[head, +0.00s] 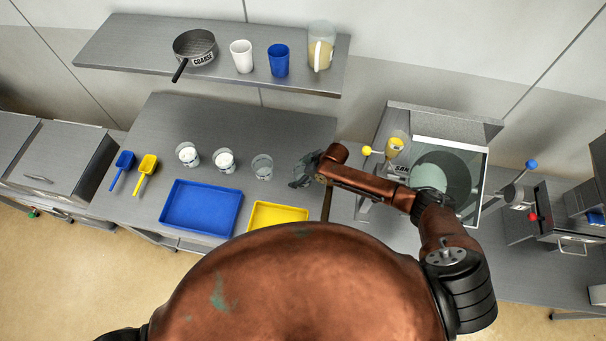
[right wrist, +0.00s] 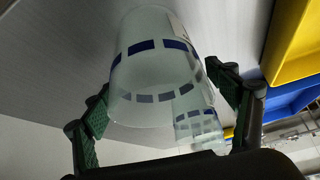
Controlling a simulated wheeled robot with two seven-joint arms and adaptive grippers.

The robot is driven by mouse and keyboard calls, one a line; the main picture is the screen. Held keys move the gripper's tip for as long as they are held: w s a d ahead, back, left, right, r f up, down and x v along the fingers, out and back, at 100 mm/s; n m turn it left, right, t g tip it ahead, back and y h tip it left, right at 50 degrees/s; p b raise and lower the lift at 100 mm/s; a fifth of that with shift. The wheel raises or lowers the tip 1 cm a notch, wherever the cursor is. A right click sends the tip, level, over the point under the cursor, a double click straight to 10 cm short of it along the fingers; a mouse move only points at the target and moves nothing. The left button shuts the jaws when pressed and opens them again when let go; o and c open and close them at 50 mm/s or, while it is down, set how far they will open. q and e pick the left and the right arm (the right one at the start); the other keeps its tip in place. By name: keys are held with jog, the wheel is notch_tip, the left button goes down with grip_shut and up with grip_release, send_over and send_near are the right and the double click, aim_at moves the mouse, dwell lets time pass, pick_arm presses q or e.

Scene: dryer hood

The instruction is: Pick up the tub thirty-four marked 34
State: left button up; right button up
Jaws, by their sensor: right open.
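Three clear tubs stand in a row on the steel bench: a left one (head: 187,154), a middle one (head: 224,160) and a right one (head: 262,167). The left and middle tubs hold white contents; the right one looks empty. No number is readable, so I cannot tell which is tub 34. My right gripper (head: 304,172) is just right of the right tub. In the right wrist view, the open fingers (right wrist: 157,85) flank a near clear tub (right wrist: 150,65) with blue dashed bands. A second tub (right wrist: 197,125) shows behind it. My left gripper is out of view.
A blue tray (head: 202,208) and a yellow tray (head: 277,215) lie in front of the tubs. Blue (head: 123,165) and yellow (head: 147,168) scoops lie left. A shelf (head: 130,50) overhangs behind. A hooded machine (head: 440,170) stands right of my gripper.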

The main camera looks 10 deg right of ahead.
jog(key=shift+w+a+f, duration=0.1)
jog(key=shift+a+f, duration=0.2)
jog(key=shift+f, duration=0.25)
jog(key=shift+c, duration=0.4)
jog(key=c, duration=1.2)
jog(key=shift+c, duration=0.2)
